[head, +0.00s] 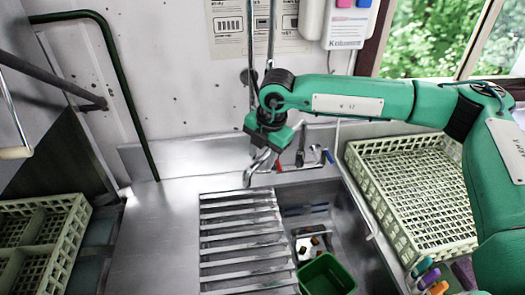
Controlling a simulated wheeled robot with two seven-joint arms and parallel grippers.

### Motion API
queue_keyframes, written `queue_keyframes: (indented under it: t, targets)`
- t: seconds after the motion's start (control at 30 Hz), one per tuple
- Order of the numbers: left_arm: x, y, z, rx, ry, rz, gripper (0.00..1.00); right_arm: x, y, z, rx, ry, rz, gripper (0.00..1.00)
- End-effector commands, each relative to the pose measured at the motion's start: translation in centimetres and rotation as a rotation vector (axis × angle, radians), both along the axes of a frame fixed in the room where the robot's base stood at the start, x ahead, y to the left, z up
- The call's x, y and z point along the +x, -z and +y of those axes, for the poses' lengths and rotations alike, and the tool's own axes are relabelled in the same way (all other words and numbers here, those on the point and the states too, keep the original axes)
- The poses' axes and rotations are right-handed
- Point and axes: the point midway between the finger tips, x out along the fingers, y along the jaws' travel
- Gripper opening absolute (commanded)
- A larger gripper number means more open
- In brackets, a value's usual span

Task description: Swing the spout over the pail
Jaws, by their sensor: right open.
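A chrome spout (250,175) hangs over the back of the slatted drainboard, left of the open basin. Its tap body stands against the back ledge, with red and blue marks beside it. The green pail (327,275) stands at the front of the basin, right of and nearer than the spout. My right gripper (275,152) is open and points down at the spout's upper part. It hides part of the spout and tap, and I cannot tell whether the spout lies between the fingers. My left gripper is out of view.
The slatted drainboard (240,240) covers the left side of the sink. A cream crate (355,165) stands at the right, and another crate (70,235) is at the left. Brushes (430,277) stand at lower right. Vertical pipes rise behind my gripper.

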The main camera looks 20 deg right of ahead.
Motion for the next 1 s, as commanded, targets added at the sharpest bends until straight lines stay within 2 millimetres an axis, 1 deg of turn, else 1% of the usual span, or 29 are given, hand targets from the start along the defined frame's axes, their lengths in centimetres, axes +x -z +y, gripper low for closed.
queue_keyframes:
  t: [0.13,0.27,0.3,0.33,0.37,0.57,0.67,0.87,1.0]
  targets:
    - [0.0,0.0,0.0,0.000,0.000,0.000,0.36,0.0,0.0,0.0,0.000,0.000,0.000,0.41]
    - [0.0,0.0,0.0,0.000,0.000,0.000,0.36,0.0,0.0,0.0,0.000,0.000,0.000,0.16]
    - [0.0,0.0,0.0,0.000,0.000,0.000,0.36,0.0,0.0,0.0,-0.001,0.000,0.001,0.08]
    - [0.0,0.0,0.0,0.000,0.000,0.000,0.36,0.0,0.0,0.0,-0.001,0.000,0.001,0.02]
    - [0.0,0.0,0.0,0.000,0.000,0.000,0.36,0.0,0.0,0.0,-0.001,0.000,0.001,0.00]
    - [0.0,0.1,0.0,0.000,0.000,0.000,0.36,-0.1,0.0,-0.1,0.000,-0.003,0.001,0.00]
    - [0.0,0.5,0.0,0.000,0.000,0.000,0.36,-0.4,0.2,-0.3,0.000,-0.016,0.001,0.00]
    - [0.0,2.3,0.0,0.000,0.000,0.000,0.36,-1.7,0.5,-1.6,0.002,-0.093,0.000,0.00]
    - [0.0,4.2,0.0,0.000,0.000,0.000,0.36,-3.3,0.7,-3.4,0.003,-0.189,0.000,0.00]
